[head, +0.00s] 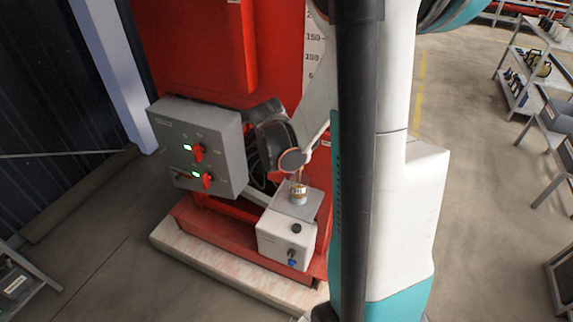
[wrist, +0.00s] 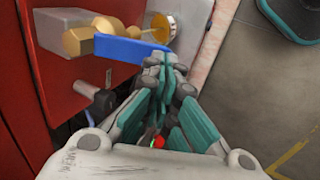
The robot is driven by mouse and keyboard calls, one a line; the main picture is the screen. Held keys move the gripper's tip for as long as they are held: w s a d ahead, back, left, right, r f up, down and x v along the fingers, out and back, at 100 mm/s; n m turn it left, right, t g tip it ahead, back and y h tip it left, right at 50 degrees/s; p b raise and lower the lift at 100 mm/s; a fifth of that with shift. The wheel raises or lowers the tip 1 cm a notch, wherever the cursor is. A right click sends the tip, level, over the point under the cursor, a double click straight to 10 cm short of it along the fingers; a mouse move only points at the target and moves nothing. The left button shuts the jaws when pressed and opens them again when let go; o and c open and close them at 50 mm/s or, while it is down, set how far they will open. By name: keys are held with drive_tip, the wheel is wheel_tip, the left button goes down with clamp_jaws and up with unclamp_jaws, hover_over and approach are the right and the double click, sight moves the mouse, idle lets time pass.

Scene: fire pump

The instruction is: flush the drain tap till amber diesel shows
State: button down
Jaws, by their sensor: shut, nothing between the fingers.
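In the wrist view, a brass tap (wrist: 85,42) with a flat blue lever (wrist: 125,50) is fixed by the red panel. My gripper (wrist: 166,66) is shut and empty, its fingertips close to the lever's right end; I cannot tell whether they touch it. In the head view, a small clear jar (head: 299,196) with a golden band stands on a pale box (head: 286,238). A thin brownish line shows above it; I cannot tell whether it is liquid. My gripper cannot be made out in the head view.
A grey control box (head: 198,147) with two red switches and green lights is left of the jar. The red tank (head: 205,50) stands behind. Shelving (head: 530,65) is at the far right, with open floor before it.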

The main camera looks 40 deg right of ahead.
drive_tip(key=shift+r+p, duration=0.45)
drive_tip(key=shift+r, duration=0.35)
drive_tip(key=w+d+r+p+v, duration=0.1)
drive_tip(key=p+v, duration=0.3)
drive_tip(key=v, duration=0.9)
drive_tip(key=shift+d+r, duration=0.35)
drive_tip(key=shift+d, duration=0.2)
